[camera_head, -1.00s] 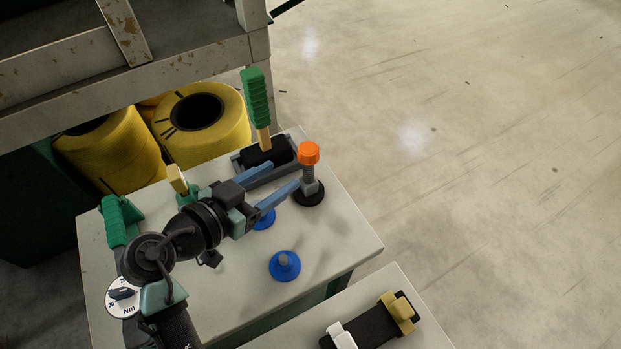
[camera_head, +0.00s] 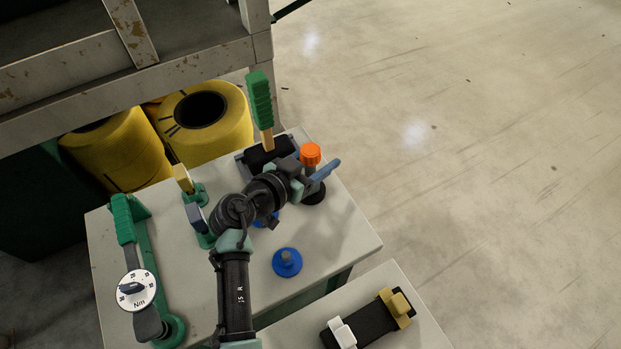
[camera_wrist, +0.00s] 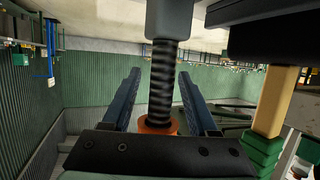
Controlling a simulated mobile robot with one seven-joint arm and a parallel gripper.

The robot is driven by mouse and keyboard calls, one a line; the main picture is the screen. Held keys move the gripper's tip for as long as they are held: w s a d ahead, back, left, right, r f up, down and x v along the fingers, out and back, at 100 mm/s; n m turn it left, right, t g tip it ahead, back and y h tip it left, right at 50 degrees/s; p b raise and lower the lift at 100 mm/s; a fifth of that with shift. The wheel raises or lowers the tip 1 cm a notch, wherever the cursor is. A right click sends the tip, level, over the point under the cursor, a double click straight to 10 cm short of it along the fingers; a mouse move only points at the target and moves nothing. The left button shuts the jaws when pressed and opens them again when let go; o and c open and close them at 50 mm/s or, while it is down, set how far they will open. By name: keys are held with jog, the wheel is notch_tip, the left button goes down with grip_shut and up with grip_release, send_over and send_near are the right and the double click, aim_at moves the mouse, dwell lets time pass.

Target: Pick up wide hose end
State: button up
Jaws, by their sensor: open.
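An upright piece with an orange cap (camera_head: 310,153) stands on a round black base (camera_head: 315,194) at the back right of the table; I take it for the wide hose end. In the wrist view, its dark ribbed shaft (camera_wrist: 162,85) runs between my two blue fingers, with the orange cap (camera_wrist: 155,127) low in the picture. My gripper (camera_head: 322,172) is open around the shaft, and it also shows in the wrist view (camera_wrist: 160,80). Gaps show on both sides of the shaft. In the head view, my gripper hides the shaft's middle.
A green-handled tool (camera_head: 261,105) stands close behind my gripper. A blue-based peg (camera_head: 287,262) stands in front; another is partly hidden by my arm. Yellow rolls (camera_head: 208,135) sit behind, under a shelf. Open floor lies right.

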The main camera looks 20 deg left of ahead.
jog(key=shift+w+f, duration=0.15)
jog(key=shift+w, duration=0.1)
grip_shut()
dwell(1.3)
